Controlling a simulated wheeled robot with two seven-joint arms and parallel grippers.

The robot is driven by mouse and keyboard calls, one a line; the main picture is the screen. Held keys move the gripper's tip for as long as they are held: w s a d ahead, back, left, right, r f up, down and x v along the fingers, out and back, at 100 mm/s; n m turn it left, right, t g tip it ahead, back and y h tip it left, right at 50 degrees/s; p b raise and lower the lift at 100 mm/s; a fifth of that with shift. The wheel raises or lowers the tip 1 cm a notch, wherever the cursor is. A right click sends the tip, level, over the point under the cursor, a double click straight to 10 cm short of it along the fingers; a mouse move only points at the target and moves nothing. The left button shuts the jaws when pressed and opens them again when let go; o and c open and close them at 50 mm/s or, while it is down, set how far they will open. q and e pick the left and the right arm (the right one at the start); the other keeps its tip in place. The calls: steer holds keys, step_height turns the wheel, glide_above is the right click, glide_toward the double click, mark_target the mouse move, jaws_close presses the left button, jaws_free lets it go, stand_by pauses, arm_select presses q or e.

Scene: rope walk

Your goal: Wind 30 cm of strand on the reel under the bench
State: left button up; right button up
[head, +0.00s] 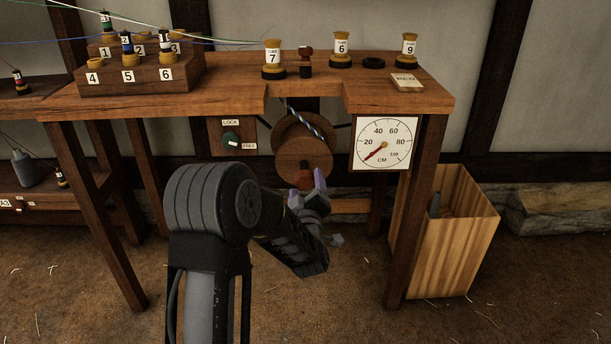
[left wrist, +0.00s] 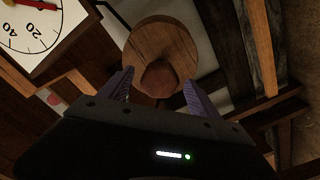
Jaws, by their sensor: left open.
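The wooden reel (head: 303,157) sits under the bench (head: 230,88). A blue-and-white strand (head: 307,121) slants down to it from the bench's notch. A reddish-brown knob (head: 305,177) stands on the reel's face, low down. My left gripper (head: 308,188) is open in front of the reel, its purple fingers on either side of the knob. In the left wrist view, the knob (left wrist: 159,78) shows between the open fingers; contact cannot be told. The dial (head: 384,143) has its red needle at the low end, below 20. My right gripper is not in view.
A green LOCK/FREE switch (head: 231,139) is on a panel left of the reel, its white mark towards FREE. A wooden bin (head: 458,240) stands right of the bench leg. Spools and a numbered rack (head: 140,75) stand on the bench. The floor in front is open, with straw.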

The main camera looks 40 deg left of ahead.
mark_target(304, 160)
arm_select(q)
steer(key=b+x, duration=0.1)
steer(key=x, duration=0.5)
steer(key=shift+w+a, duration=0.1)
steer(key=shift+a, duration=0.05)
steer(key=c, duration=1.4)
